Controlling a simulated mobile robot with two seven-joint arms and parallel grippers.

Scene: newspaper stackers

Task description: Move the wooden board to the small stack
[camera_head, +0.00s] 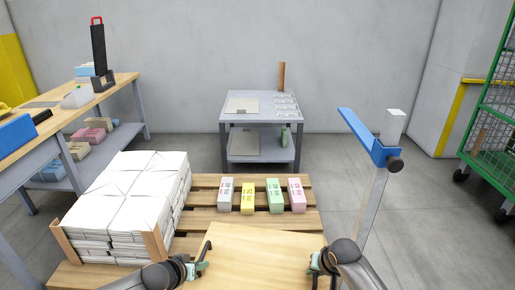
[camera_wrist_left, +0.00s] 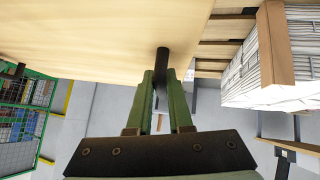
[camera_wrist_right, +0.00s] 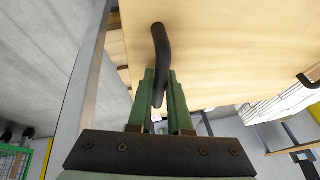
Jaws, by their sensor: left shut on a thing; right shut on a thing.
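The wooden board (camera_head: 262,252) is a light flat sheet at the bottom centre of the head view, between my two grippers. My left gripper (camera_head: 201,266) is shut on the board's black handle (camera_wrist_left: 162,64) at its left side. My right gripper (camera_head: 318,264) is shut on the other black handle (camera_wrist_right: 160,50) at its right side. The small stack (camera_head: 265,195) seems to be the row of white, yellow, green and pink bundles on the wooden pallet (camera_head: 205,218), beyond the board. The board covers the pallet's near part.
A tall stack of white newspapers (camera_head: 135,195) with wooden corner pieces stands left of the board. A blue-topped post (camera_head: 372,140) rises at the right. A grey table (camera_head: 262,118) stands behind, a workbench (camera_head: 60,115) at left, a green cage (camera_head: 490,135) at far right.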

